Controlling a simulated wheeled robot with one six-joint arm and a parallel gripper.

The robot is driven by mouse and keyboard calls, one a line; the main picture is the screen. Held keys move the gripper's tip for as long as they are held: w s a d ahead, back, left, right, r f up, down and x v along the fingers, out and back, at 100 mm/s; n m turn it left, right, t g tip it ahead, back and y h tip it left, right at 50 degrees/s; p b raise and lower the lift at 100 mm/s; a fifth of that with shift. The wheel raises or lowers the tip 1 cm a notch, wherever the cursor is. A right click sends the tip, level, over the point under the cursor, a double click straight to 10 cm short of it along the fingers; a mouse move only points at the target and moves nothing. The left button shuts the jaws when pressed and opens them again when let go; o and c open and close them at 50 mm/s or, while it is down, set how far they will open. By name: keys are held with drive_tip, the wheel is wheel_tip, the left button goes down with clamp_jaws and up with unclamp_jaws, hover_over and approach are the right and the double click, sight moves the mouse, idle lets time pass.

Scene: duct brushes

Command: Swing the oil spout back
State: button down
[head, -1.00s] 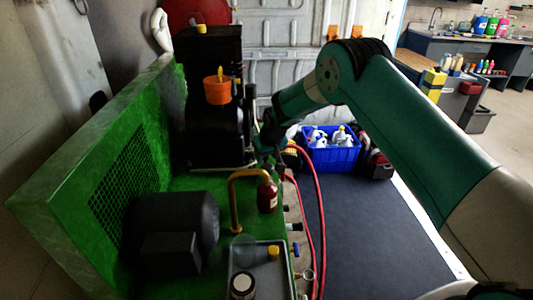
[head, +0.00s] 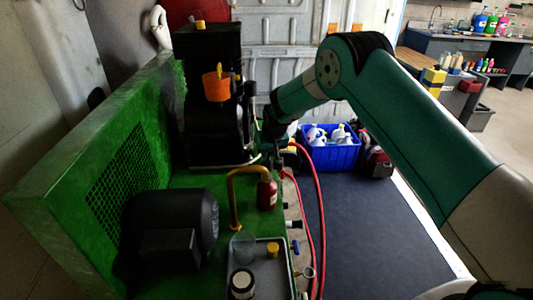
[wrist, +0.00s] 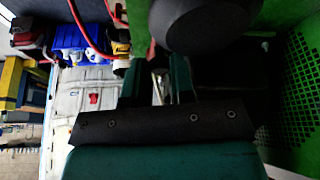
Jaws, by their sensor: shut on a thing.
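A bent brass-coloured pipe (head: 235,192), the most spout-like thing here, rises from the green deck and hooks right, its end close to a dark red bottle (head: 267,193). My gripper (head: 273,150) is beyond that end, low beside the black machine's right side. In the wrist view my gripper (wrist: 158,88) is shut on a narrow pale metal piece (wrist: 158,74) between its dark fingers. I cannot tell whether this piece belongs to the spout; the head view hides the grip.
The black machine (head: 212,132) carries an orange funnel (head: 216,88). A black motor (head: 178,222) and a grey tray (head: 268,288) with small containers are nearer. Red hoses (head: 320,210) run down the right edge. A blue crate (head: 332,157) of bottles stands beyond; dark floor right is clear.

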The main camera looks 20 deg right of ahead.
drive_tip(key=s+d+m+g+h+b, duration=0.3)
drive_tip(key=s+m+b, duration=0.4)
drive_tip(key=m, duration=0.9)
drive_tip(key=shift+s+d+m+g+h, duration=0.35)
drive_tip(key=shift+s+d+h, duration=0.2)
drive_tip(key=shift+h, duration=0.45)
drive_tip(key=c, duration=1)
unclamp_jaws()
drive_tip(key=p+v, duration=0.2)
drive_tip(key=v, duration=1.5)
drive_tip(key=shift+r, duration=0.3)
